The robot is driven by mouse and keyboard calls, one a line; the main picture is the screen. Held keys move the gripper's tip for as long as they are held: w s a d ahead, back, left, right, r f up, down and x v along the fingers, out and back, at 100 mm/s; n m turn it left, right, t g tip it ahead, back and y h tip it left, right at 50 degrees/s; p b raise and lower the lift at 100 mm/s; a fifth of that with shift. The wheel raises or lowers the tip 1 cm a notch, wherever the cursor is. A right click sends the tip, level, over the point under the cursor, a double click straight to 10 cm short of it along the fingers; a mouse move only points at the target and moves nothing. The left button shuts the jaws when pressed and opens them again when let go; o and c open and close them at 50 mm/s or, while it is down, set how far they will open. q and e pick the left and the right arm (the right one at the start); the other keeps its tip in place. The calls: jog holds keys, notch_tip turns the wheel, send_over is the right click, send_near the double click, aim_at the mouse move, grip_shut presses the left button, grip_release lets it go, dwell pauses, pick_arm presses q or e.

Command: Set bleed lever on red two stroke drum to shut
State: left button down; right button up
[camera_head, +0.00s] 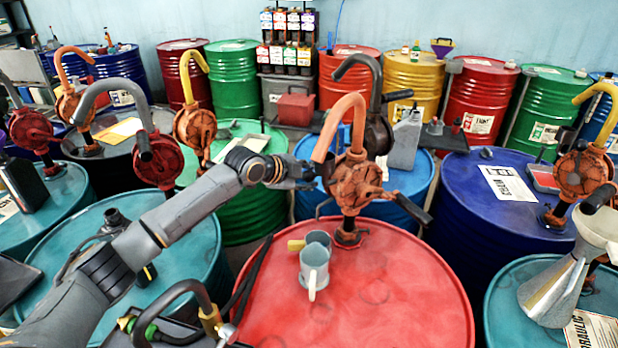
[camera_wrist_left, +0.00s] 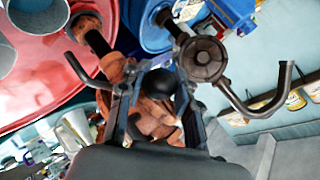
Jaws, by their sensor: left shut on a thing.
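The red drum (camera_head: 400,300) stands at front centre in the head view. An orange rotary pump (camera_head: 357,185) with a curved orange spout rises from its far part. A black-gripped crank handle (camera_head: 412,208) sticks out to the pump's right. My left gripper (camera_head: 306,173) is at the pump's left side. In the left wrist view its fingers (camera_wrist_left: 153,98) are shut around a dark round knob (camera_wrist_left: 157,82) in front of the orange pump body (camera_wrist_left: 150,122). I cannot tell for certain that this knob is the bleed lever's end; the lever's marking is hidden. My right gripper is not in view.
Two grey measuring cups (camera_head: 314,272) stand on the red drum left of its middle. A blue drum (camera_head: 500,185) and a teal drum with a metal funnel can (camera_head: 555,290) are at right. A dark pump (camera_head: 378,130) stands close behind the orange one.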

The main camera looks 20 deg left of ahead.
pick_arm(q)
jog(key=shift+w+r, duration=0.15)
jog(key=shift+r, duration=0.45)
jog(key=c, duration=1)
grip_release()
jog(key=shift+o, duration=0.2)
jog(key=shift+s+f, duration=0.1)
jog(key=shift+s, duration=0.15)
jog(key=shift+f, duration=0.15)
jog(key=v, duration=1.2)
